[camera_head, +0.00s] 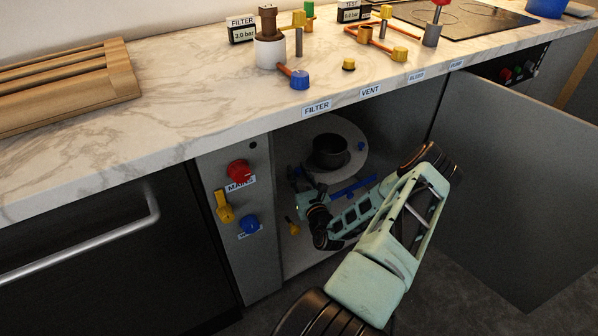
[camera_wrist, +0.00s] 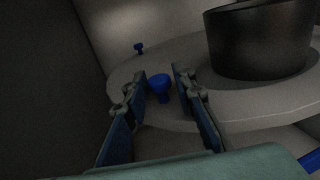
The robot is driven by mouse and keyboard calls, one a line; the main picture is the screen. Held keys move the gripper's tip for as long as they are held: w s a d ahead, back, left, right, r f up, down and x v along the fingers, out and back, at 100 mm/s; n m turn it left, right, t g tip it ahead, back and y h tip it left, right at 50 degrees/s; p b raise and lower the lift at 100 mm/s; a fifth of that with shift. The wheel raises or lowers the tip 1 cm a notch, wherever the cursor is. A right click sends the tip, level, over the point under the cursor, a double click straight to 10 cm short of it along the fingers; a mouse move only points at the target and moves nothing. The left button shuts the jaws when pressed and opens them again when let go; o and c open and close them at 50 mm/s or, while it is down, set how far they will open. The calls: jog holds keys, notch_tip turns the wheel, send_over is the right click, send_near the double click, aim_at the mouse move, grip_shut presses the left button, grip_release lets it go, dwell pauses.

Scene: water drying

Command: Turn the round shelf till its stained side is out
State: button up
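The round shelf (camera_head: 352,137) is a pale disc inside the open cupboard under the counter; its rim also shows in the wrist view (camera_wrist: 245,112). A dark pot (camera_head: 330,152) stands on it and fills the right of the wrist view (camera_wrist: 255,42). I see no clear stain on the visible part of the shelf.
The cupboard's left wall (camera_wrist: 45,75) is close to my left finger. The open door (camera_head: 520,190) stands to the right of my arm. Red, yellow and blue valve handles (camera_head: 238,172) are on the panel at left. Several fittings and gauges lie on the marble counter (camera_head: 180,85) above.

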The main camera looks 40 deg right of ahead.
jog(key=shift+o, duration=1)
jog(key=v, duration=0.7)
jog(key=shift+s, duration=0.3)
jog(key=shift+a, duration=0.15)
